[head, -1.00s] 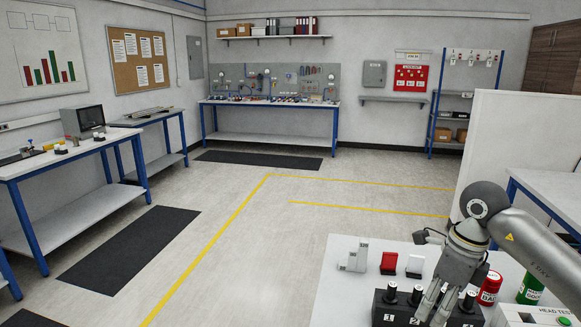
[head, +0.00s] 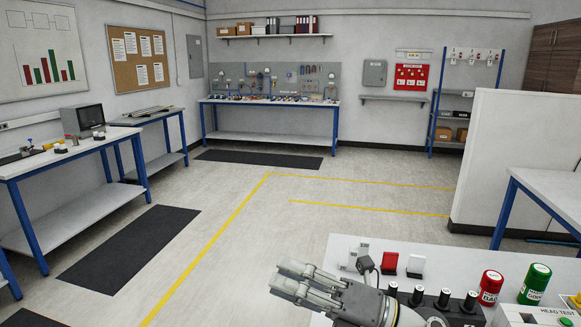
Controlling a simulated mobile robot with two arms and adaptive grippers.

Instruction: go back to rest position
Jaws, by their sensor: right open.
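My right gripper (head: 291,281) is in the lower middle of the head view, at the left edge of the near table (head: 440,265). Its fingers point left, over the floor, and are open with nothing between them. A black block with several black knobs (head: 444,298) stands on the table just right of my gripper's wrist. My left gripper is not in view.
A red block (head: 389,263), a white block (head: 416,266), a red can (head: 489,287) and a green can (head: 534,283) stand on the near table. A white partition (head: 515,150) rises at the right.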

